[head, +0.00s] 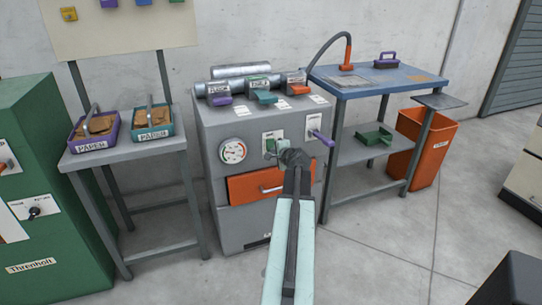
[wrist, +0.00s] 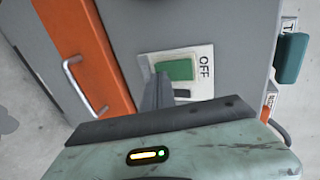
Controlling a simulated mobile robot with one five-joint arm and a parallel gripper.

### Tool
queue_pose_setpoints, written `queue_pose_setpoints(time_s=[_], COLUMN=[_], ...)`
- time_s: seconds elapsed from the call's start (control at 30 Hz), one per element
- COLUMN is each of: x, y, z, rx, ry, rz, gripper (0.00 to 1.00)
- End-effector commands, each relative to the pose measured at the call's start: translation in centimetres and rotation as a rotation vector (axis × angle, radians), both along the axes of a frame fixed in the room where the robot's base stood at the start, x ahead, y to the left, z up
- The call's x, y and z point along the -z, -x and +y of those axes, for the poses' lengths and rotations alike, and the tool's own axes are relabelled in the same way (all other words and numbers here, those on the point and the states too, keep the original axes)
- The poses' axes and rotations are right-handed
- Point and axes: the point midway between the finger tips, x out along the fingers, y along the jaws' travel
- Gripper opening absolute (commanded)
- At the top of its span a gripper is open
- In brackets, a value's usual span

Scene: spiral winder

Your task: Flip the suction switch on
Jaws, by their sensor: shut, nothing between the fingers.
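The grey machine cabinet (head: 213,133) stands ahead, with a white switch plate on its front above an orange drawer. In the wrist view a green switch (wrist: 176,69) sits on the white plate (wrist: 203,52), beside the word OFF. A dark slot shows below the green part. My gripper (wrist: 161,80) is shut and empty, its fingertips at the edge of the green switch; I cannot tell whether they touch it. In the head view my gripper (head: 286,155) is in front of the plate and partly hides the switch.
The orange drawer (head: 246,187) with a metal handle is just below my gripper. Coloured-handled pipes (head: 258,87) lie on top. A blue-topped bench (head: 375,80) stands at right.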

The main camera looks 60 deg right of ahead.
Motion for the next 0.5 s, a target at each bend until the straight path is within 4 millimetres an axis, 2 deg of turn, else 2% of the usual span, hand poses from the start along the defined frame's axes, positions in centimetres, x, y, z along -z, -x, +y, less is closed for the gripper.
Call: queue_pose_setpoints(time_s=[0.5], x=[0.28], y=[-0.73], z=[-0.09], rx=[-0.004], ry=[-0.001], rz=[0.0], gripper=[0.0])
